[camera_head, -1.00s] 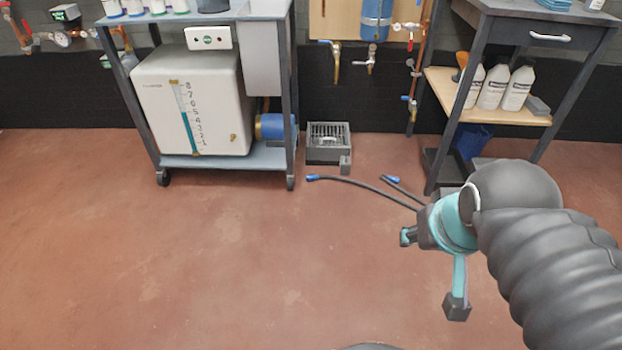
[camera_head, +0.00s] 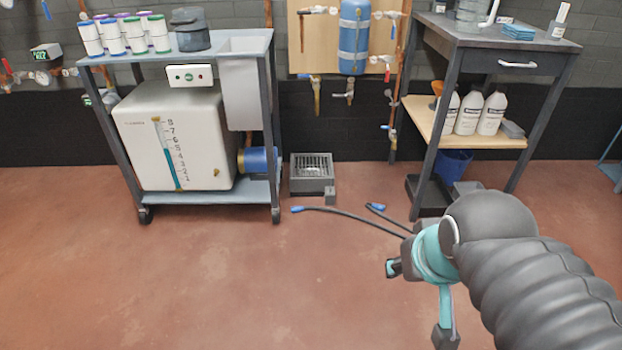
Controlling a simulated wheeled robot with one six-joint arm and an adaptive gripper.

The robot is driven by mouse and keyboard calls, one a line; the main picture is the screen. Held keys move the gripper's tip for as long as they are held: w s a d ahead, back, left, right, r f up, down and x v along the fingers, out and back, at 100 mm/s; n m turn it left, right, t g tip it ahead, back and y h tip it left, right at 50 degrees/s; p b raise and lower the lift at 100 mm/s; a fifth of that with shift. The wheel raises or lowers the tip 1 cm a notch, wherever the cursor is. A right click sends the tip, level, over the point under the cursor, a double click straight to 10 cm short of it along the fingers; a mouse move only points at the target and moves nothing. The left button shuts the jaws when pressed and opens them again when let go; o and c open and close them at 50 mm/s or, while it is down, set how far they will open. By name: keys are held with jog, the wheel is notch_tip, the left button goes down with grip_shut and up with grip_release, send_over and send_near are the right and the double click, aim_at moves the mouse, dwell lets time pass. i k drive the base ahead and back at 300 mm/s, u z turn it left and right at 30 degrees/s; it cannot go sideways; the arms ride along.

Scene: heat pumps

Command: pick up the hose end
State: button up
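Two dark hoses with blue ends lie on the red floor in front of the drain box. One blue hose end (camera_head: 297,209) points left, and its black hose (camera_head: 350,216) runs right until my arm hides it. The other blue hose end (camera_head: 377,206) lies farther right, with a short length of hose showing. My gripper (camera_head: 415,305) is at the lower right, nearer to me than the hoses. Its two dark fingers stand apart with nothing between them. It appears above the floor and does not touch either hose end.
A grey cart (camera_head: 205,198) with a white tank (camera_head: 175,140) stands at the left. A grey drain box (camera_head: 312,175) sits by the wall. A workbench (camera_head: 500,62) with white bottles (camera_head: 468,112) stands at the right. The floor at front left is clear.

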aim_at(297, 209)
jog(key=u, duration=0.05)
jog(key=i, duration=1.85)
jog(key=z, duration=0.5)
